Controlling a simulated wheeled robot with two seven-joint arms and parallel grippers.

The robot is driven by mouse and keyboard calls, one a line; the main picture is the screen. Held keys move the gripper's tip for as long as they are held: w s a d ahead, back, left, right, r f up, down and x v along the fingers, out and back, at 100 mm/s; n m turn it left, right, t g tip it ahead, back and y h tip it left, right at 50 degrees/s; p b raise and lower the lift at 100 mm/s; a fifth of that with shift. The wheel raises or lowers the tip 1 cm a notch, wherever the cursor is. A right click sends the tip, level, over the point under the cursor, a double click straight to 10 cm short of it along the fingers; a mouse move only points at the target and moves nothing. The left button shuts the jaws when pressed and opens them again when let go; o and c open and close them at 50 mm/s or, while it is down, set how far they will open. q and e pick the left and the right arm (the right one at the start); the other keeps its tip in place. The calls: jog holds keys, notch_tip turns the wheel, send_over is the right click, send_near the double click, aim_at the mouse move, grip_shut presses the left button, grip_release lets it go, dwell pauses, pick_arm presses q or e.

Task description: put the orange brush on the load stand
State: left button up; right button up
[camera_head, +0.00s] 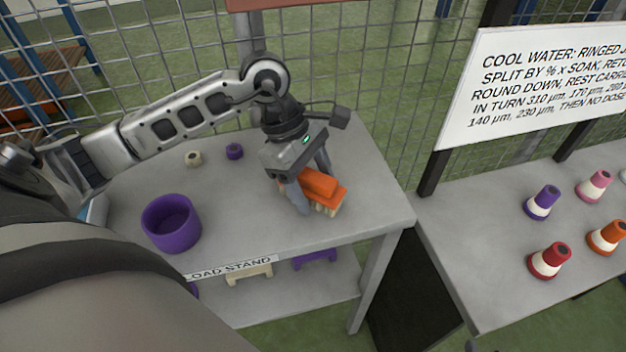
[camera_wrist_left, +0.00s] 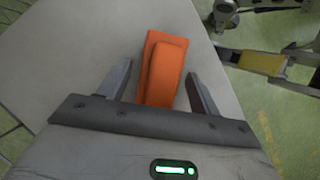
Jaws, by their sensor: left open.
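The orange brush (camera_head: 322,187) lies on the grey top of the load stand (camera_head: 240,218), near its right end, with pale bristles showing below the orange back. My left gripper (camera_head: 312,190) is over the brush, pointing down. In the left wrist view the orange brush (camera_wrist_left: 163,70) lies between the two fingers of the open left gripper (camera_wrist_left: 158,85), with a gap on each side. My right gripper is not seen in the head view; I cannot make it out in the wrist view.
Wire mesh (camera_head: 370,60) rises behind. A second table (camera_head: 480,235) at right holds several coloured cones, with a sign (camera_head: 540,80) above it.

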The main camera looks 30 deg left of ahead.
pick_arm(q)
jog(key=v, duration=1.2)
